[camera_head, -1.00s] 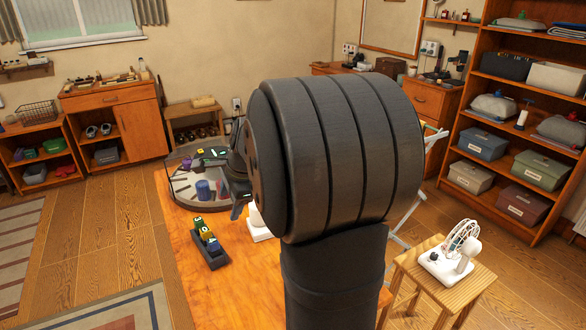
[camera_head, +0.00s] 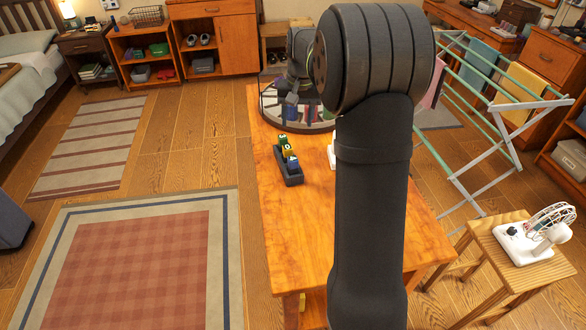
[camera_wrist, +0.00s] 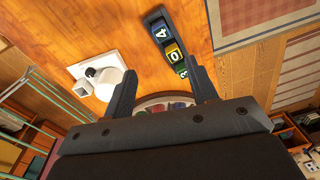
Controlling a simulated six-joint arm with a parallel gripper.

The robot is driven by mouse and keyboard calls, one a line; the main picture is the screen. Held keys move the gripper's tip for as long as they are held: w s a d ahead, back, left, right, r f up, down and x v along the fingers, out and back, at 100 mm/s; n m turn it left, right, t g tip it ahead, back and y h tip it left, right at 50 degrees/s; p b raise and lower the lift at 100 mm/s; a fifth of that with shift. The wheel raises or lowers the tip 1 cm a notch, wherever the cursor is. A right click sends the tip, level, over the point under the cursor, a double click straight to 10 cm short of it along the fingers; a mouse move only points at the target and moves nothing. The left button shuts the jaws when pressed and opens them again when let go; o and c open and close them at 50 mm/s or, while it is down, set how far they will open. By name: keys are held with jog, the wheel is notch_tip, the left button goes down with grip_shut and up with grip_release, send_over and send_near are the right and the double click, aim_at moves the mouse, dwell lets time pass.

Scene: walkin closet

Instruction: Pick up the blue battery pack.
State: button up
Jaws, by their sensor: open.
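The blue battery pack (camera_head: 292,162) sits at the near end of a dark holder (camera_head: 291,179) on the wooden table, in line with a yellow and a green one. In the wrist view the blue pack (camera_wrist: 162,30) bears a white 4 and is the farthest of the three from my fingers.
A round divided tray (camera_head: 268,112) stands at the table's far end, partly hidden by my arm. A white device (camera_wrist: 104,76) stands beside the holder. A drying rack (camera_head: 478,150) is right of the table; a fan (camera_head: 535,238) stands on a stool. The near table top (camera_head: 300,240) is clear.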

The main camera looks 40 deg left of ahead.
aim_at(293, 158)
jog(key=f+n, duration=0.1)
jog(key=f, duration=0.5)
jog(key=a+f+n, duration=0.1)
jog(key=f, duration=0.5)
jog(key=f+n, duration=0.1)
jog(key=f, duration=0.5)
jog(key=shift+a+h, duration=0.25)
jog(key=shift+h, duration=0.15)
jog(key=c, duration=1.1)
